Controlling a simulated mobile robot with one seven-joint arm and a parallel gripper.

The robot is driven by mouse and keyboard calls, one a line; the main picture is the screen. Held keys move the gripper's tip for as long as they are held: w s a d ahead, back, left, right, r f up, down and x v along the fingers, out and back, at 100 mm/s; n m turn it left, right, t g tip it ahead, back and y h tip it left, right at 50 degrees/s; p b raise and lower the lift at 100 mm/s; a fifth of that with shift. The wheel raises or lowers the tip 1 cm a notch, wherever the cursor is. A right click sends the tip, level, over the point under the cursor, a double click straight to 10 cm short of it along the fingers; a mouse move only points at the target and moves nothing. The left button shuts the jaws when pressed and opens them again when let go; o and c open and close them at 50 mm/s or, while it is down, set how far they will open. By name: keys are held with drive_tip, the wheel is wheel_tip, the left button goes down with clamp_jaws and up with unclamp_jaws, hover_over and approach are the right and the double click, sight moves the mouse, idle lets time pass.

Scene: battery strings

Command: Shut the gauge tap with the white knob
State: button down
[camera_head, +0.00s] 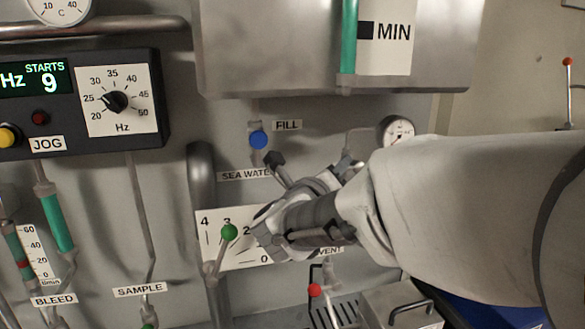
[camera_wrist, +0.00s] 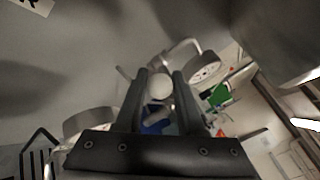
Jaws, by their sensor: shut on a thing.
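In the wrist view the white knob (camera_wrist: 160,89) shows as a pale ball between the two dark fingers of my gripper (camera_wrist: 160,74). My gripper is shut on it. A round white gauge (camera_wrist: 205,69) with a thin bent pipe is just beyond the right finger. In the head view the gauge (camera_head: 396,132) sits on the panel just above my arm. The fingers and white knob are mostly hidden there behind my wrist, so I cannot tell the tap's angle.
A blue FILL knob (camera_head: 259,139) is up and left of my wrist. A green-knobbed lever (camera_head: 229,232) stands close to its left, before a numbered plate (camera_head: 213,255). A red knob (camera_head: 314,290) is below, near a metal box (camera_head: 402,304). A steel tank (camera_head: 270,50) overhangs above.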

drive_tip(key=shift+f, duration=0.15)
